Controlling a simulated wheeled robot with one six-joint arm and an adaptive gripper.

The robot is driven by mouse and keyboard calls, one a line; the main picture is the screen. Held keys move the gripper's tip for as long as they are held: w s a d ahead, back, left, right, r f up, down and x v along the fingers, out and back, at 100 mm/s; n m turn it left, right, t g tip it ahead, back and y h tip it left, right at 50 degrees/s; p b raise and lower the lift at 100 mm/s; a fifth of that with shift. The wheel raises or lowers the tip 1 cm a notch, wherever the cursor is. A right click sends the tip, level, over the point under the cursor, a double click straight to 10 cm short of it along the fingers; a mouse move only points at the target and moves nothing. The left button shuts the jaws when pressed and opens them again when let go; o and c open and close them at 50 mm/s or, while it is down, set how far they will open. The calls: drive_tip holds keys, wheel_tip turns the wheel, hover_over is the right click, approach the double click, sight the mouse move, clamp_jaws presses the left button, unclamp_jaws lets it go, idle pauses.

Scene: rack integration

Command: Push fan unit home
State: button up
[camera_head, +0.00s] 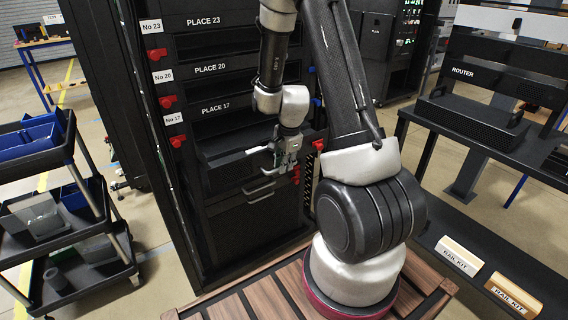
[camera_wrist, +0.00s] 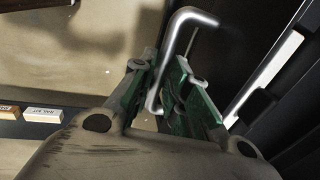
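The fan unit (camera_head: 231,169) appears to be the dark box jutting from the rack below the PLACE 17 slot; no label on it is readable. A bent metal handle (camera_head: 258,149) shows at its front, and my gripper (camera_head: 283,163) is at this front. In the wrist view, a silver handle (camera_wrist: 186,20) passes between the green-padded fingers of my gripper (camera_wrist: 163,80). The fingers are close together around the bar and look shut on it. The far side of the fan unit is hidden behind my arm.
The rack (camera_head: 215,71) has slots PLACE 23, 20 and 17, with red knobs at left. Another handle (camera_head: 258,194) sits lower. A cart with bins (camera_head: 35,215) stands left. A bench (camera_head: 510,150) at right holds a router (camera_head: 470,120), with rail kits (camera_head: 462,254) lower down.

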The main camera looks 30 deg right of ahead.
clamp_jaws()
drive_tip(key=w, duration=1.6)
drive_tip(key=shift+a, duration=0.25)
drive_tip(key=o, duration=0.6)
unclamp_jaws()
drive_tip(key=shift+s, duration=0.1)
drive_tip(key=r, duration=0.4)
drive_tip(key=s+r, duration=0.1)
drive_tip(key=r, duration=0.3)
drive_tip(key=s+r, duration=0.1)
drive_tip(key=r, duration=0.2)
drive_tip(key=shift+s+r, duration=0.2)
drive_tip(key=shift+r, duration=0.2)
